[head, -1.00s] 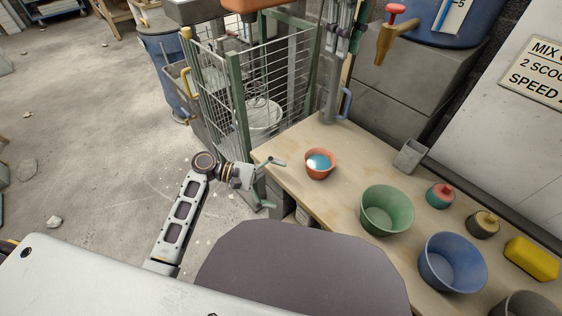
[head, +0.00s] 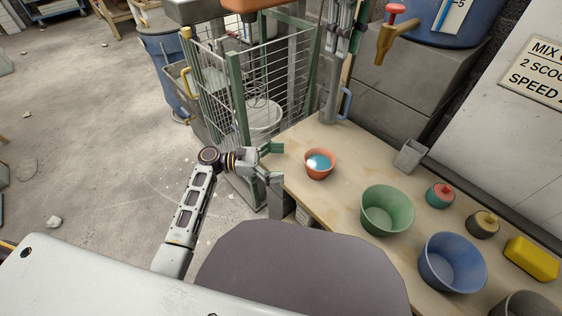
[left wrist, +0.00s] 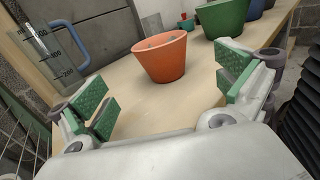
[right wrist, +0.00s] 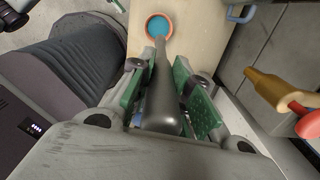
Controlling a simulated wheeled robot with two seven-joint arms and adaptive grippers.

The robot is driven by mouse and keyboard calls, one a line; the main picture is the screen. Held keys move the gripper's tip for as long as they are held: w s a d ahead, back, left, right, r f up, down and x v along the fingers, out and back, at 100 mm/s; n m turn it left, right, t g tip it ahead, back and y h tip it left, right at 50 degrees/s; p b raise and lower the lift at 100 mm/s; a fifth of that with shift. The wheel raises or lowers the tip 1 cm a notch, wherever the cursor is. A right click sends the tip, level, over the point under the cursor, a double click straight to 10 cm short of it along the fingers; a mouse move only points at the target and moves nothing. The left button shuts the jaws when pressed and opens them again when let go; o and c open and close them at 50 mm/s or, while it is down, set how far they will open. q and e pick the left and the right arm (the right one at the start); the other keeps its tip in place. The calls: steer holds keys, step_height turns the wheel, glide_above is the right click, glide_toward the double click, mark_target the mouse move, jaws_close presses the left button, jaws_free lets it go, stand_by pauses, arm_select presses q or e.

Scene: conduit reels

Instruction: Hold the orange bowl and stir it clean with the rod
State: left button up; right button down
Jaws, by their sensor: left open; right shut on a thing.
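The orange bowl (head: 318,173) stands upright on the wooden bench with bluish contents. It shows in the left wrist view (left wrist: 160,65) and partly in the right wrist view (right wrist: 158,15). My left gripper (head: 275,164) is open and empty at the bench's left edge, just left of the bowl and apart from it. In the left wrist view, its green-padded fingers (left wrist: 168,92) are spread, with the bowl beyond them. My right gripper (right wrist: 168,90) is shut on the grey rod (right wrist: 165,95), which points toward the bowl.
A green bowl (head: 388,222) and a blue bowl (head: 438,278) stand right of the orange bowl. A clear jug with a blue handle (head: 346,104) stands behind it. A wire cage (head: 285,65) borders the bench's left end. A brass tap (head: 388,45) sticks out at the back.

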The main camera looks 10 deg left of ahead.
mark_target(330, 163)
arm_select(q)
steer(key=shift+d, duration=0.15)
steer(key=shift+x, duration=5.9)
steer(key=c, duration=1)
arm_select(e)
steer(key=f, duration=0.9)
steer(key=shift+s+d, duration=0.25)
steer(key=shift+d, duration=0.1)
steer(key=shift+w+a, duration=0.15)
steer(key=shift+a, duration=0.15)
steer(key=shift+w, duration=0.15)
